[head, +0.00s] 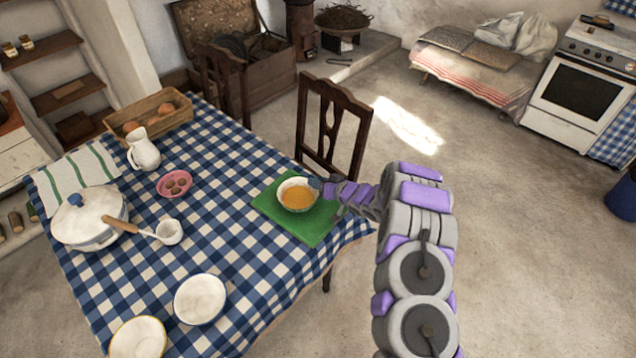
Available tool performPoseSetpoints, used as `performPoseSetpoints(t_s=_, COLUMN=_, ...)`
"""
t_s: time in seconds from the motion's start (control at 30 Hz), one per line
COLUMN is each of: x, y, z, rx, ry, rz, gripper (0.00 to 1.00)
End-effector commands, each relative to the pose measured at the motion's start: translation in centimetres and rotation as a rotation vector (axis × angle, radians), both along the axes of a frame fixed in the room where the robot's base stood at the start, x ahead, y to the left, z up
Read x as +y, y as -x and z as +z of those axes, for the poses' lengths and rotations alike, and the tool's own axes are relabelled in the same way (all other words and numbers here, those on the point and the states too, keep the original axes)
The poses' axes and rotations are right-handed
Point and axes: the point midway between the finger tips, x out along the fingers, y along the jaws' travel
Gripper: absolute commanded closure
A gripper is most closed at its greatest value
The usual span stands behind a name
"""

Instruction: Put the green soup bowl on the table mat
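The soup bowl (284,200) is pale with a greenish rim and holds orange soup. It appears upright over the green table mat (310,229), inside the mat's outline. I cannot tell whether its base rests on the mat or is slightly above it. My gripper (317,185) is at the bowl's right rim, reaching in from the right. The fingertips are small and partly hidden, so I cannot tell whether they are shut on the rim or only beside it.
The mat lies on a blue checked tablecloth (225,235), at the table's right edge. A chair (330,125) stands behind.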

Motion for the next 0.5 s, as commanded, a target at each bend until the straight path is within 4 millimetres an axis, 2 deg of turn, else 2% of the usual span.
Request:
performPoseSetpoints(t_s=0.27, x=0.1, y=0.1, z=0.0, rx=0.001, ry=0.002, rz=0.000, gripper=0.66)
performPoseSetpoints(t_s=0.5, x=-1.8, y=1.6, z=1.1, rx=0.002, ry=0.000, rz=-0.004, gripper=0.66)
